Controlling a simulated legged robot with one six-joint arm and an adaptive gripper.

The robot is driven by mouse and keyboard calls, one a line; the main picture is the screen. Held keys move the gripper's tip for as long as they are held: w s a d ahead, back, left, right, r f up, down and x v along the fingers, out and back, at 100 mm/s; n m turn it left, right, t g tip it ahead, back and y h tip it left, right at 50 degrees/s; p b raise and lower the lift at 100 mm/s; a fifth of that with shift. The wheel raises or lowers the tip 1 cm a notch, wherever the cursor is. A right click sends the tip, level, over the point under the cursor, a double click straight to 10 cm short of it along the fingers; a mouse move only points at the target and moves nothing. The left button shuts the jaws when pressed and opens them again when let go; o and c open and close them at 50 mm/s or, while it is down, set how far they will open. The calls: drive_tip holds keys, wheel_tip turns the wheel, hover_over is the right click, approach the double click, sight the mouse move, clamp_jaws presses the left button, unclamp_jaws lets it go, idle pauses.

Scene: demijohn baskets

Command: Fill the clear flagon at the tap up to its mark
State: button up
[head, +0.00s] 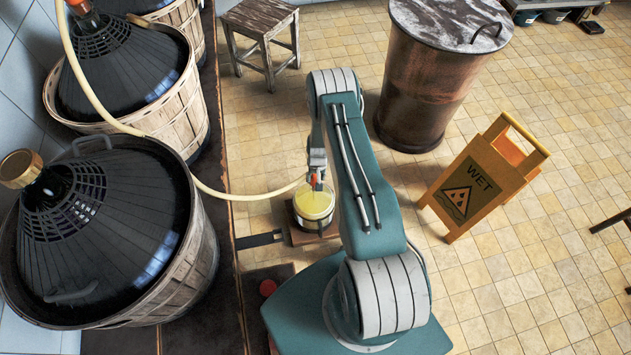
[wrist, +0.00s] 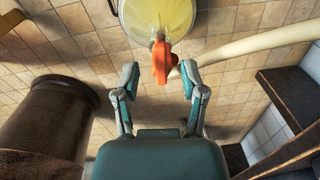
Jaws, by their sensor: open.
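The clear flagon (head: 313,208) stands on a small dark stand beyond my arm and holds yellow liquid. It also shows at the top of the wrist view (wrist: 158,14). Its fill mark cannot be made out. The tap's orange handle (wrist: 160,62) is in front of the flagon in the wrist view, and a small part of it shows in the head view (head: 315,182). My gripper (wrist: 159,76) is open, with a finger on each side of the handle's near end and gaps between. In the head view my arm partly hides the gripper and tap.
A pale hose (head: 110,118) runs from the demijohns to the tap. Basketed demijohns (head: 105,225) line the left bench. A wooden stool (head: 262,25), a copper-brown drum (head: 430,80) and a yellow wet-floor sign (head: 480,180) stand on the tiles. Floor at right is mostly clear.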

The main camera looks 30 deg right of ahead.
sight(315, 181)
drive_tip(key=shift+f, duration=1.5)
clamp_jaws()
drive_tip(key=shift+w+a+m, duration=0.1)
drive_tip(key=shift+a+m, duration=0.05)
drive_tip(key=shift+m, duration=0.15)
drive_tip(key=shift+w+a+m+h, duration=0.2)
drive_tip(key=shift+a+m, duration=0.15)
drive_tip(key=shift+m, duration=0.65)
drive_tip(key=shift+w+a+m+h, duration=0.1)
drive_tip(key=shift+w+a+m, duration=0.15)
drive_tip(key=shift+m, duration=0.75)
drive_tip(key=shift+s, duration=0.1)
